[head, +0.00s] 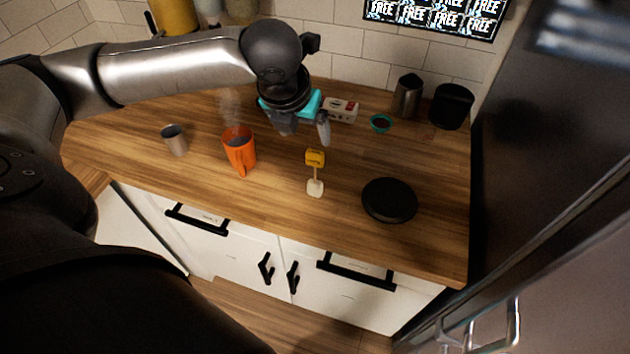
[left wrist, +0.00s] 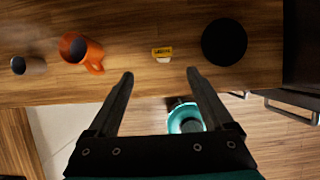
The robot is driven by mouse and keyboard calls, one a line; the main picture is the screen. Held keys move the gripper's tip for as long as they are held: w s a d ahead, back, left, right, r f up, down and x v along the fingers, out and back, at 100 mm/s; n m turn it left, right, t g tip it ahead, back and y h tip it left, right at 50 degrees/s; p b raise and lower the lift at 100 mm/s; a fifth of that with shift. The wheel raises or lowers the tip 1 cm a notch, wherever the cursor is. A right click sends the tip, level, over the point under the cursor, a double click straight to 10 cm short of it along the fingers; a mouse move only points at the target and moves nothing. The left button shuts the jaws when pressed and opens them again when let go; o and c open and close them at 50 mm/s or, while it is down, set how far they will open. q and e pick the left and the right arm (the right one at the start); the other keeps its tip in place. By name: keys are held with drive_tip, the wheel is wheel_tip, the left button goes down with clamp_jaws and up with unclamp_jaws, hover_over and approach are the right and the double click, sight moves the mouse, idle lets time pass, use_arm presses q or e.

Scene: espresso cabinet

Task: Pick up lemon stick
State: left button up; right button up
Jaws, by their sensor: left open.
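The lemon stick (head: 315,158) has a yellow block at the top, a thin stem and a pale foot. It is on the wooden counter (head: 210,200), right of an orange mug. In the left wrist view the lemon stick (left wrist: 162,53) shows as a small yellow label ahead of the fingertips, roughly between their lines. My left gripper (head: 305,131) is open and empty above the counter, behind the stick in the head view. Its two spread fingers also show in the left wrist view (left wrist: 160,76).
The steaming orange mug (head: 239,150) and a grey metal cup (head: 174,140) stand to the left. A black round disc (head: 389,201) lies to the right.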

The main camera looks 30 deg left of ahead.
sight(314, 155)
use_arm(q)
drive_tip(key=x, duration=0.8)
drive_tip(key=shift+b, duration=0.4)
drive_tip(key=shift+d+x, duration=0.15)
drive_tip(key=shift+x, duration=1.15)
drive_tip(key=shift+d+x, duration=0.1)
drive_tip(key=shift+x, duration=1.25)
drive_tip(key=shift+s, duration=0.1)
drive_tip(key=shift+c, duration=0.2)
clamp_jaws()
